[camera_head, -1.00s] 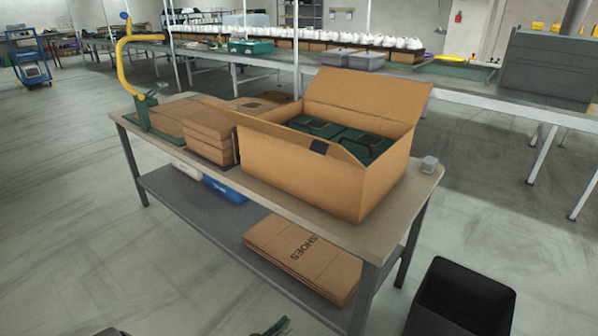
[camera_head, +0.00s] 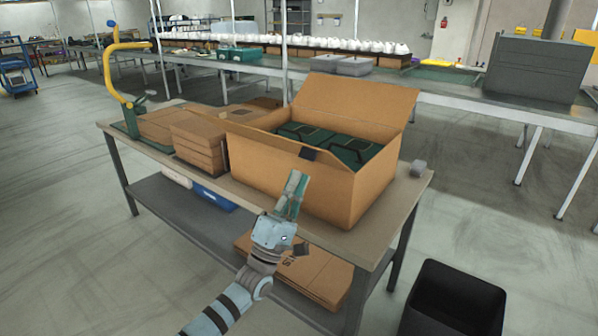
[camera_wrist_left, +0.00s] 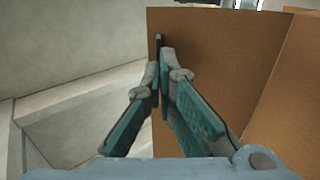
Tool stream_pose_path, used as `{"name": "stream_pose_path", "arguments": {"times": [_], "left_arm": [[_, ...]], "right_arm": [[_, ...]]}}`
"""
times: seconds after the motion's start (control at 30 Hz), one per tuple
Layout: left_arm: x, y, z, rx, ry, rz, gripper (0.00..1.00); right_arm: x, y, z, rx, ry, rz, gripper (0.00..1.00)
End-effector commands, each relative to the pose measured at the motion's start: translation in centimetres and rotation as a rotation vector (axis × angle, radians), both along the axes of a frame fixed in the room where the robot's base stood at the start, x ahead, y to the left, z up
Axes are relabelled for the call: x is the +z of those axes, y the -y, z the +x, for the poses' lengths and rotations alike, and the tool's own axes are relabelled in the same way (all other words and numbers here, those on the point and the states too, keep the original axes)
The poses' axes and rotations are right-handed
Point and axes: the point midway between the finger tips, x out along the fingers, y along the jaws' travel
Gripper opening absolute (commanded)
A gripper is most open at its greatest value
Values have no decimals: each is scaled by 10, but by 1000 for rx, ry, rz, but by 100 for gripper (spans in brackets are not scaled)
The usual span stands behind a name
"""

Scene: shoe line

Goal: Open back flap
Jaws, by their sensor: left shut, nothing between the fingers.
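A brown cardboard box (camera_head: 285,187) stands open on the table, with green shoe boxes (camera_head: 335,142) inside. Its back flap (camera_head: 350,104) stands up, leaning outward. My right gripper is out of view.
The table (camera_head: 400,204) also holds stacked brown boxes (camera_head: 197,147), a yellow-armed tape tool (camera_head: 112,75) and a small grey object (camera_head: 418,168). Flat cartons (camera_head: 315,280) lie on the lower shelf. A black bin (camera_head: 455,300) stands at the right front.

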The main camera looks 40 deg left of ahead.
Motion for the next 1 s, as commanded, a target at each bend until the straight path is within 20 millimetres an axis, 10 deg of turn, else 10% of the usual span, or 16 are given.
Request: {"name": "stream_pose_path", "arguments": {"times": [0.6, 1.0], "left_arm": [[18, 0, 16, 1, -5, 1, 0], [41, -1, 22, 1, -102, -1, 0]], "right_arm": [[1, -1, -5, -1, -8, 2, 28], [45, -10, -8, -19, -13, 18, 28]]}}
